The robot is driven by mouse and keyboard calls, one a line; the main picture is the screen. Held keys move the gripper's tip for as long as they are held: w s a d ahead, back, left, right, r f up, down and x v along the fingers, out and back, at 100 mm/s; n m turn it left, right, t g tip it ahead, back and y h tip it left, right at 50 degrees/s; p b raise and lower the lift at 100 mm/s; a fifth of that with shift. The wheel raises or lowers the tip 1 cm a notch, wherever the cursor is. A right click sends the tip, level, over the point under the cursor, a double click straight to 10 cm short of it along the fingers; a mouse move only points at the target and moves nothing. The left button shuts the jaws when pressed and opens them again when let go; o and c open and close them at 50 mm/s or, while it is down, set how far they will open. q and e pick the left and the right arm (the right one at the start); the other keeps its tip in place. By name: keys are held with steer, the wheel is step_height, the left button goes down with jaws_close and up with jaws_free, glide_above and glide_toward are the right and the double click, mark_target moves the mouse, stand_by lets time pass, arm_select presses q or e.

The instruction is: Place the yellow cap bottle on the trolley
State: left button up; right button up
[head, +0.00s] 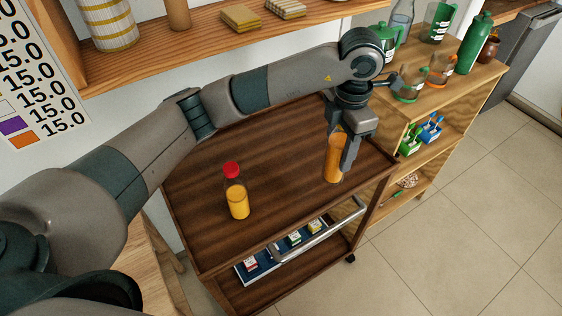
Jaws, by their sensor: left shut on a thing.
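My left gripper (347,146) reaches in from the left and points down over the right part of the dark wood trolley (285,150). It is shut on a bottle of orange liquid (334,165), held upright. The gripper covers the top of this bottle, so its cap colour is hidden. The bottle's base is at or just above the trolley top; I cannot tell if it touches. A second bottle of orange liquid with a red cap (235,191) stands upright on the trolley's left part. My right gripper is not in view.
A wooden shelf unit (457,100) with a green bottle (475,43), jugs and cups stands at the right. A wall shelf (150,58) runs above the trolley. The trolley's lower level holds a tray (262,265) with small boxes. The trolley top between the bottles is clear.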

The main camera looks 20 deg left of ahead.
arm_select(q)
steer(key=a+f+p, duration=0.4)
steer(key=a+f, duration=0.2)
steer(key=a, duration=0.5)
steer(key=shift+w+a+f, duration=0.15)
steer(key=shift+w+f, duration=0.2)
steer(key=shift+w, duration=0.1)
step_height(320, 180, down, 4)
steer(key=shift+p, duration=1.1)
steer(key=shift+f, duration=0.1)
